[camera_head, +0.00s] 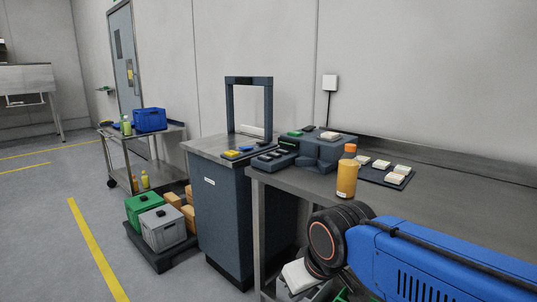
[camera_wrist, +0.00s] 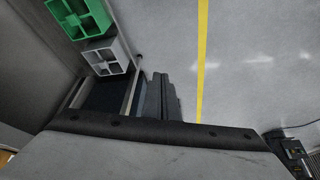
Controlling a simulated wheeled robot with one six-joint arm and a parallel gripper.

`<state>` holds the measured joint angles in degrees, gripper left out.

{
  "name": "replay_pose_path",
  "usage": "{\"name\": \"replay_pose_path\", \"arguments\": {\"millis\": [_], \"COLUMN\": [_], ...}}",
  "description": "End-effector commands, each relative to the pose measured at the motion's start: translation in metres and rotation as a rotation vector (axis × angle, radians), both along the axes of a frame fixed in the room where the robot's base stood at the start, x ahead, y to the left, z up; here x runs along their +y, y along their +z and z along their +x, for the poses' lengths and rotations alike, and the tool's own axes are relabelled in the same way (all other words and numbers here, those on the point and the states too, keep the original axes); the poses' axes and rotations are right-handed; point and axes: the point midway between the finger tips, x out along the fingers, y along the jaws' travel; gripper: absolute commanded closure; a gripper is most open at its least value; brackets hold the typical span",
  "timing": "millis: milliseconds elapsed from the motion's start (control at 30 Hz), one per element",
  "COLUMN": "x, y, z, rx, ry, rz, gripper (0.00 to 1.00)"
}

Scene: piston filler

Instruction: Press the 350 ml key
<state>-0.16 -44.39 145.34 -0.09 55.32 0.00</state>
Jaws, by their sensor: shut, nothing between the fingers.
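The dark blue-grey cabinet (camera_head: 228,205) has a small yellow key (camera_head: 231,154) and a small blue key (camera_head: 246,149) on its grey top. A dark control box with several small keys (camera_head: 272,155) stands beside them. No lettering is readable, so I cannot tell which key is the 350 ml one. My gripper (camera_wrist: 158,78) shows in the wrist view as dark fingers held together, shut and empty. It is above the floor, apart from the keys. The head view shows my blue arm at lower right, but its fingers are hidden there.
A dark frame (camera_head: 271,100) rises over the cabinet top. The bench (camera_head: 440,213) at right holds an orange bottle (camera_head: 347,174) and a tray of pale blocks (camera_head: 372,177). Green (camera_head: 142,204) and grey (camera_head: 163,230) crates stand on a low pallet.

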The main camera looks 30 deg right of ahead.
Motion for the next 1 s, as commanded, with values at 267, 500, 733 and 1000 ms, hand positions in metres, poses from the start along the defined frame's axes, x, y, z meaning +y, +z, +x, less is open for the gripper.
{"name": "replay_pose_path", "arguments": {"millis": [267, 500, 733, 1000], "x": [0.000, -0.007, -0.027, -0.068], "y": [0.006, 0.059, 0.126, 0.190], "z": [0.006, 0.070, 0.165, 0.279], "rx": [-0.003, -0.045, -0.110, -0.191], "ry": [-0.010, -0.106, -0.243, -0.401], "rz": [0.005, 0.058, 0.138, 0.232], "gripper": [1.00, 1.00, 1.00, 1.00]}}
